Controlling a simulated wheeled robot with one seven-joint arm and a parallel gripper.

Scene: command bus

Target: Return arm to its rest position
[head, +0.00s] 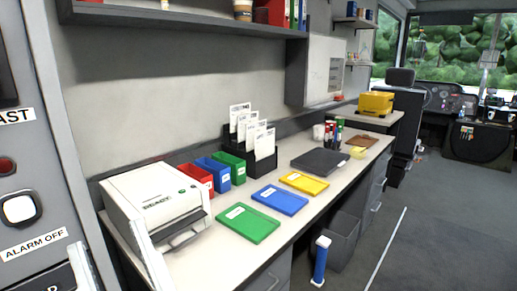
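My gripper (107,243) shows only in part at the lower left edge of the head view, as two pale, parallel bars slanting up into the picture. They stand well apart with nothing visible between them. The right bar overlaps the front of the white desktop machine (155,195), but I cannot tell the distance between them. The rest of my arm is out of the picture.
A grey panel with buttons (25,210) stands at the left. A shelf (190,22) overhangs the counter. Floor (440,230) at the right is mostly clear.

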